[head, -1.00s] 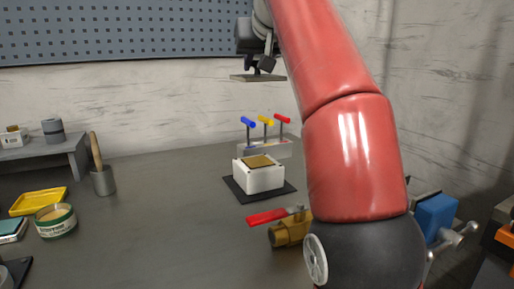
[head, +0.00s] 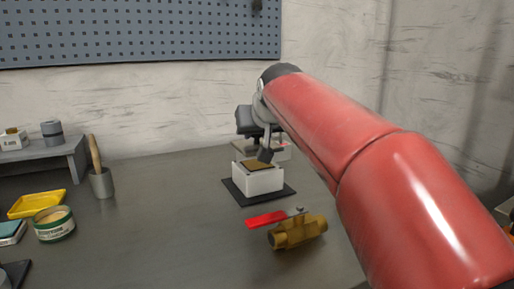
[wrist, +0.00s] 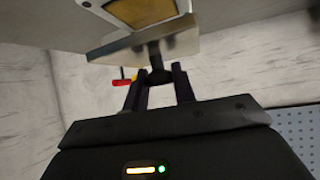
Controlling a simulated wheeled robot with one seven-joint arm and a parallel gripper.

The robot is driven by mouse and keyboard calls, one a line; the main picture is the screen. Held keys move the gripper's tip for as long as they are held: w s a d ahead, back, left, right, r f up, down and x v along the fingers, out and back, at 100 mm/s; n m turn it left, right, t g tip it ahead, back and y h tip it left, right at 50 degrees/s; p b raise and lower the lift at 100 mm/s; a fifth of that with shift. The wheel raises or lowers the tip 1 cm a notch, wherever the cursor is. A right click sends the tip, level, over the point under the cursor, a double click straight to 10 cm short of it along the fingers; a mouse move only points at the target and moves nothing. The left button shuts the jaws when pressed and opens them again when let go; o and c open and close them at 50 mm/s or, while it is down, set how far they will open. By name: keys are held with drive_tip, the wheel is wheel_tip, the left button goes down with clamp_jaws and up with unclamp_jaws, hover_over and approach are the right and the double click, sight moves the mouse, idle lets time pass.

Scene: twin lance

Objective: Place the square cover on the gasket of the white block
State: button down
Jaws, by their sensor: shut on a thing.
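The square cover (wrist: 182,42) is a thin grey plate with a dark knob, seen nearly edge-on in the wrist view. My gripper (wrist: 158,76) is shut on that knob. The white block (head: 258,181) has a brown-yellow gasket (head: 257,164) on top and sits on a dark mat (head: 236,192). In the head view my gripper (head: 265,155) is low, just above and behind the block; the cover is hard to make out there. The wrist view shows the gasket (wrist: 140,10) uncovered beyond the plate, with the cover apart from it.
A brass valve (head: 298,232) with a red lever lies right of and in front of the block. A rack (head: 281,153) behind the block is mostly hidden by my arm. A pestle and mortar (head: 101,181), yellow tray (head: 38,203) and tin (head: 54,224) stand left. The table's middle is clear.

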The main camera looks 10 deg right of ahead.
sight(257, 145)
drive_tip(key=shift+f, duration=1.8)
drive_tip(key=shift+f, duration=0.1)
drive_tip(key=c, duration=1.1)
unclamp_jaws()
drive_tip(key=shift+f, duration=0.1)
drive_tip(key=shift+c, duration=0.2)
drive_tip(key=shift+r, duration=0.3)
drive_tip(key=v, duration=1.2)
drive_tip(key=shift+b, duration=0.45)
